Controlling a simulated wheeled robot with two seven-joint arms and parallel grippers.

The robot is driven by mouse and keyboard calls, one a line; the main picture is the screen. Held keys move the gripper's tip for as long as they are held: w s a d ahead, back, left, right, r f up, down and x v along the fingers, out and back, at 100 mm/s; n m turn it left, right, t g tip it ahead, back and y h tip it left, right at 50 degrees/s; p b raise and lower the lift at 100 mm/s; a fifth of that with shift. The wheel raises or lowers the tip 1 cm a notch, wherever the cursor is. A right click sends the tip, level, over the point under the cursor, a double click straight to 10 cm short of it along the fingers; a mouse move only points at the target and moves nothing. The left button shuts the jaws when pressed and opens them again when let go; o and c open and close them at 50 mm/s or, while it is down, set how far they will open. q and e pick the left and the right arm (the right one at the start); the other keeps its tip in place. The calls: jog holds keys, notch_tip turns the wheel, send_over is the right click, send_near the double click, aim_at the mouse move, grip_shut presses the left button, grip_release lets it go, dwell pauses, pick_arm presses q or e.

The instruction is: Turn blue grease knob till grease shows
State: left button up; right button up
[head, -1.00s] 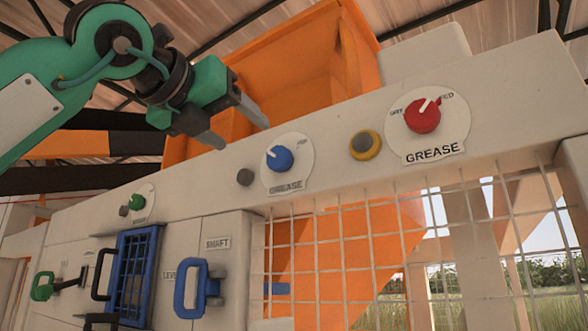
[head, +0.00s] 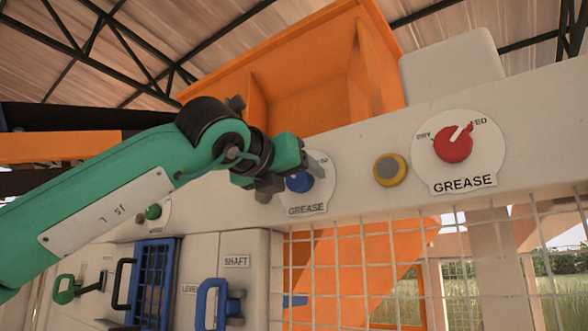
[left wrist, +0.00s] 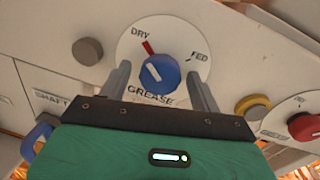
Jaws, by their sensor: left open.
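The blue grease knob (head: 299,183) sits on a round white GREASE plate (head: 318,194) on the press's front beam. In the left wrist view the blue knob (left wrist: 159,74) has a white line slanting up-left, roughly toward a red mark near DRY; FED is at the upper right. My left gripper (head: 290,180) is right at the plate and partly covers the knob in the head view. In the left wrist view its open fingers (left wrist: 158,80) stand on both sides of the knob, with gaps visible. My right gripper is not in view.
A red GREASE knob (head: 453,143) and a yellow-ringed grey button (head: 390,169) sit to the right. A grey button (left wrist: 88,51) is left of the plate. Wire mesh (head: 350,260) lies below, with a blue handle (head: 211,303) at lower left. An orange hopper (head: 300,85) rises above.

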pick_arm(q)
jog(key=shift+w+d, duration=0.1)
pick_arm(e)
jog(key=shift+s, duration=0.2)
pick_arm(q)
jog(key=shift+c, duration=0.4)
jog(key=c, duration=0.9)
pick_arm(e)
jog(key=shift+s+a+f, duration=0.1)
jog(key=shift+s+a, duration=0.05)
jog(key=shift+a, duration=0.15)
